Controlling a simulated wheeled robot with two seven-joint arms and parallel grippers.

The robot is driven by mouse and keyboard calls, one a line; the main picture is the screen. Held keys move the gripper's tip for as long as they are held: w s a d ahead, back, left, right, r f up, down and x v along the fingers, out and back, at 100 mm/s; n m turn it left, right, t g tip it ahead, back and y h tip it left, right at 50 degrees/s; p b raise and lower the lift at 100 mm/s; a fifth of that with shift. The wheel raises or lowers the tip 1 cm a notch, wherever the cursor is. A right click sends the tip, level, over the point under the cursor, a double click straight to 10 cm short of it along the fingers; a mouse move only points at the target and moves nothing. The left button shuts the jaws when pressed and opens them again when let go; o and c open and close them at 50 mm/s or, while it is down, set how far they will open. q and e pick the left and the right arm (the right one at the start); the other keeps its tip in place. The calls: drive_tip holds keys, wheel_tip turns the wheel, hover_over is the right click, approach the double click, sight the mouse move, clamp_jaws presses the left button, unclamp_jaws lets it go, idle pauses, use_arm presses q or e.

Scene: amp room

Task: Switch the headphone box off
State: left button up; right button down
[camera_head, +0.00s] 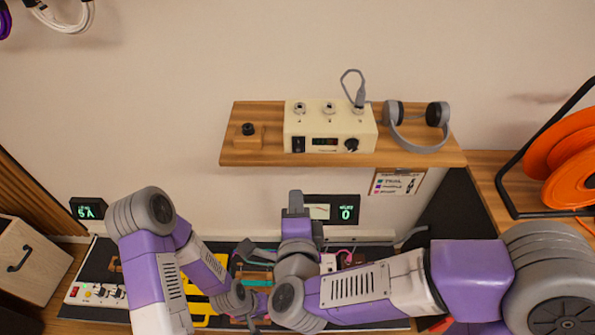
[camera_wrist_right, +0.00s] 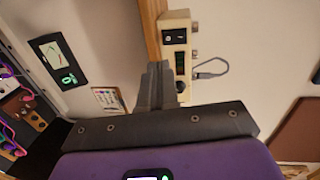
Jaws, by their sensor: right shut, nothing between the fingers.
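The headphone box (camera_head: 316,122) is a cream box on a wooden wall shelf. Its front has a black rocker switch (camera_head: 298,144) at the left, a dark display in the middle and a black knob (camera_head: 351,144) at the right. The wrist view shows the switch (camera_wrist_right: 174,36) too; I cannot tell its position. My right gripper (camera_head: 295,200) is shut and empty, pointing up below the shelf's front edge, apart from the box. Its fingers (camera_wrist_right: 155,85) also show in the wrist view. My left arm hangs low at the left; its jaws are not clear.
Grey headphones (camera_head: 417,140) lie right of the box, and a grey cable (camera_head: 360,95) is plugged in on top. A wooden block with a black knob (camera_head: 248,135) stands left. The shelf (camera_head: 240,158) overhangs a meter panel (camera_head: 330,209). An orange cable reel (camera_head: 570,150) stands right.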

drive_tip(key=shift+s+d+r+m+h, duration=0.15)
drive_tip(key=shift+s+r+m+h, duration=0.2)
drive_tip(key=shift+s+r, duration=0.3)
drive_tip(key=p, duration=1.2)
approach(298, 150)
drive_tip(key=w, duration=0.4)
drive_tip(key=w+f, duration=0.1)
drive_tip(key=w, duration=0.1)
drive_tip(key=shift+w+f+p, duration=0.1)
drive_tip(key=shift+w+p, duration=0.25)
drive_tip(key=shift+w, duration=0.05)
